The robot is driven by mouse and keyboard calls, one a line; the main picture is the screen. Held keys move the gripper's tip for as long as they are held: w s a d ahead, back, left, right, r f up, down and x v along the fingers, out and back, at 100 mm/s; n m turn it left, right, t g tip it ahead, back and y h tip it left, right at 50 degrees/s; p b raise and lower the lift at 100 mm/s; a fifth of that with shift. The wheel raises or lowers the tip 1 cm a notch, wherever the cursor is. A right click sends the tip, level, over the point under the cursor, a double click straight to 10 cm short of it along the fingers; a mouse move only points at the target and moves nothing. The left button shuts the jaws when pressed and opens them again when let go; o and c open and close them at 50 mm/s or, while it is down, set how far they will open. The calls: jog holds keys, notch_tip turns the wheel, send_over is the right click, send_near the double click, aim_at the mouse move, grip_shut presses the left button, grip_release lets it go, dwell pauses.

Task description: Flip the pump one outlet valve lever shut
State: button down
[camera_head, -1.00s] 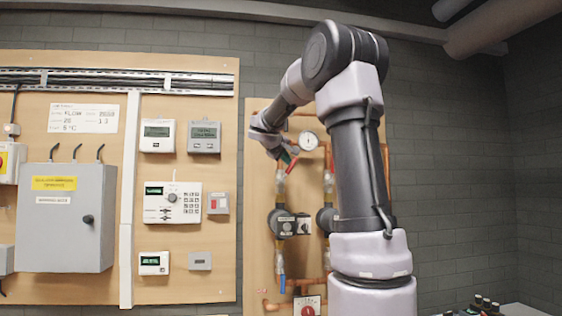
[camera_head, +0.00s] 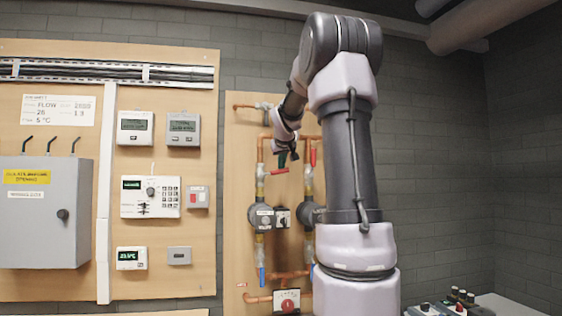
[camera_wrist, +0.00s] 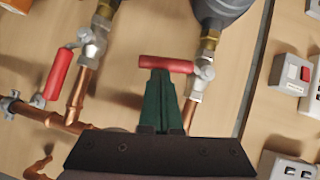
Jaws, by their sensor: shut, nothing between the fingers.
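The pump one outlet valve lever (camera_head: 279,171) is red and lies crosswise to its vertical pipe, pointing right from the valve above pump one (camera_head: 261,215). The wrist view shows it as a level red bar (camera_wrist: 166,64) beside its brass-and-steel valve (camera_wrist: 203,72). My gripper (camera_head: 288,160) is just above the lever in the head view. In the wrist view my gripper's dark green fingers (camera_wrist: 160,76) are shut together, with tips at the lever's edge. I cannot tell whether they touch it. Nothing is held.
A second red lever (camera_wrist: 58,75) stands along its pipe on the neighbouring line, close by; my arm partly hides pump two (camera_head: 307,213). Blue levers (camera_head: 262,277) sit below the pumps. Copper pipes (camera_wrist: 78,102) surround the valves. Control boxes (camera_head: 150,197) are at left.

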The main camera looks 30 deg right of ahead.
jog(key=shift+s+d+f, duration=0.1)
jog(key=shift+d+f, duration=0.2)
jog(key=shift+f, duration=0.35)
jog(key=s+a+r, duration=0.2)
jog(key=s+r, duration=0.6)
jog(key=r, duration=0.1)
jog(key=shift+s+a+r, duration=0.3)
jog(key=shift+s+a, duration=0.05)
dwell(0.5)
